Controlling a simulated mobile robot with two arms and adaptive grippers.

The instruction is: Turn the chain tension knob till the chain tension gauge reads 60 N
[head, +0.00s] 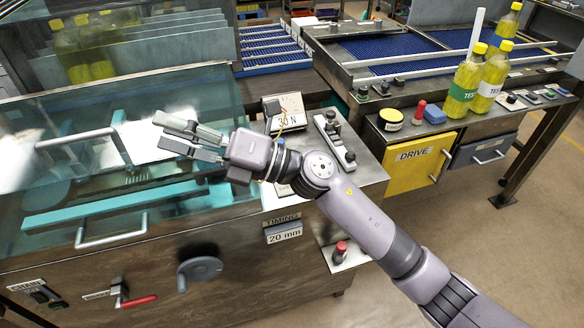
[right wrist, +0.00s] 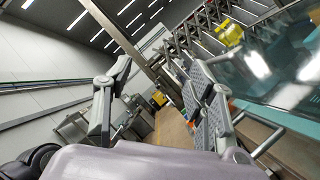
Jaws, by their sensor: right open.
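A gauge (head: 289,112) with a pale dial and a plate that appears to read "30 N" stands on the metal deck, just beyond my right wrist. A plate at the lower left (head: 25,285) reads "CHAIN", with a dark control (head: 42,297) beside it; I cannot tell whether this is the tension knob. My right gripper (head: 161,131) is open and empty, pointing left over the clear guard, left of the gauge. Its two spread fingers also show in the right wrist view (right wrist: 160,80). My right arm hides part of the deck. My left gripper is out of view.
A "TIMING 20 mm" display (head: 283,234) is above a red knob (head: 341,249). Bottles (head: 465,85) and a yellow "DRIVE" box (head: 418,160) are at right. Open floor lies at lower right.

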